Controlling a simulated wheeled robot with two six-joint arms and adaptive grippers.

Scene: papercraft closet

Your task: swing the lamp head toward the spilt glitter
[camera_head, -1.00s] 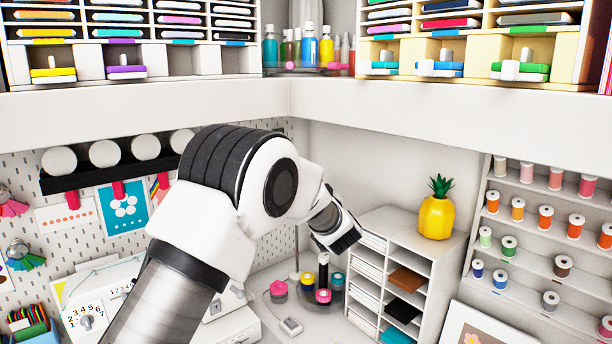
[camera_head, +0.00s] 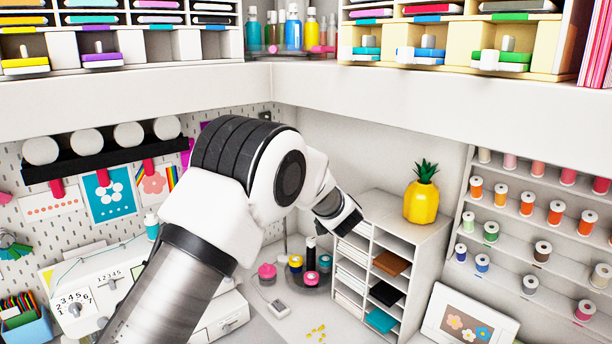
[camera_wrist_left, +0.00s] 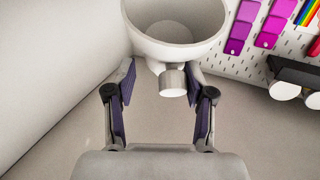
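The lamp head, a pale bowl-shaped shade (camera_wrist_left: 180,45) with a short grey cylinder knob (camera_wrist_left: 173,82), fills the top middle of the left wrist view. My left gripper (camera_wrist_left: 161,70) is open, its two dark-padded fingers on either side of the knob, with a gap showing on each side. In the head view my left arm covers the lamp head and gripper; a thin upright pole (camera_head: 285,240), perhaps the lamp's, shows behind it. Spilt glitter, small yellow bits (camera_head: 318,332), lies on the desk at the bottom middle. My right gripper is not in view.
A pegboard (camera_wrist_left: 245,70) borders the lamp head.

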